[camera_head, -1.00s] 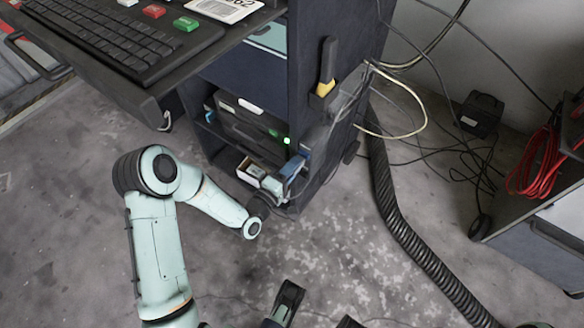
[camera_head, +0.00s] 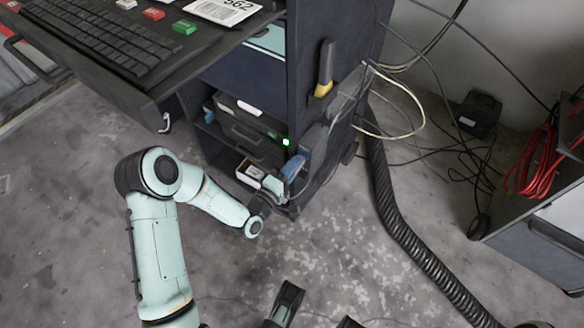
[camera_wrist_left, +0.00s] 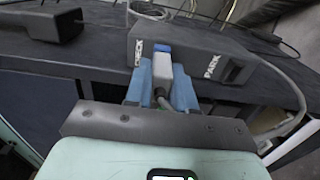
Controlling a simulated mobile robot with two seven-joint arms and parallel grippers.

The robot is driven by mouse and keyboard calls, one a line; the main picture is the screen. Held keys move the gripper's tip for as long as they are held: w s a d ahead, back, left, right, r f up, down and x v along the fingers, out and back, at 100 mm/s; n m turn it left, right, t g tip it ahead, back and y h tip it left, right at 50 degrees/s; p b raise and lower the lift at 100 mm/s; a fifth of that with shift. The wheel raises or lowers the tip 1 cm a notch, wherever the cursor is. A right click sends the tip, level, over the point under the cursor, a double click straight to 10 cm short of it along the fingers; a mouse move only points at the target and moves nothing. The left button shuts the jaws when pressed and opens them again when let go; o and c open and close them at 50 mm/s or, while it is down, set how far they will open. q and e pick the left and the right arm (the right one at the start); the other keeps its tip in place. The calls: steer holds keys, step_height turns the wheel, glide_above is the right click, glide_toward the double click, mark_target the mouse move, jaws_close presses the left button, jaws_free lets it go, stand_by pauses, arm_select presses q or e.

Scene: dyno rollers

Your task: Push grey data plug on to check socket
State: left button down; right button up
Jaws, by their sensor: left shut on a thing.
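In the left wrist view my left gripper (camera_wrist_left: 160,82) has its blue fingers shut on the sides of the grey data plug (camera_wrist_left: 159,72). A cable leaves the plug's near end. The plug points at the dark socket box (camera_wrist_left: 200,50), at the end marked CHECK, the check socket (camera_wrist_left: 163,50), where blue shows at the plug's far end. How deep the plug sits cannot be told. An empty opening (camera_wrist_left: 231,74) is by the PARK mark. In the head view my left gripper (camera_head: 289,175) is at the cabinet's side, small and partly hidden. Dark parts, perhaps my right gripper, show at the bottom edge.
The dark cabinet (camera_head: 335,40) carries a yellow-and-black handled tool (camera_head: 325,70) and loose cables (camera_head: 410,130). A keyboard shelf (camera_head: 90,40) overhangs at upper left. A ribbed hose (camera_head: 400,225) runs down the floor. A cart with red cable (camera_head: 540,165) stands right.

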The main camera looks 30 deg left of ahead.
arm_select(q)
steer(key=shift+w, duration=0.35)
steer(key=c, duration=0.9)
jaws_free()
steer(key=shift+o, duration=0.2)
arm_select(e)
steer(key=shift+w, duration=0.1)
arm_select(q)
steer(key=s+a+p, duration=0.1)
steer(key=s+p, duration=0.1)
steer(key=s, duration=1.1)
steer(key=shift+s, duration=0.15)
arm_select(e)
steer(key=shift+t, duration=0.8)
steer(key=w+r, duration=0.2)
steer(key=w+a+r, duration=0.1)
steer(key=r, duration=0.1)
steer(key=shift+w, duration=0.35)
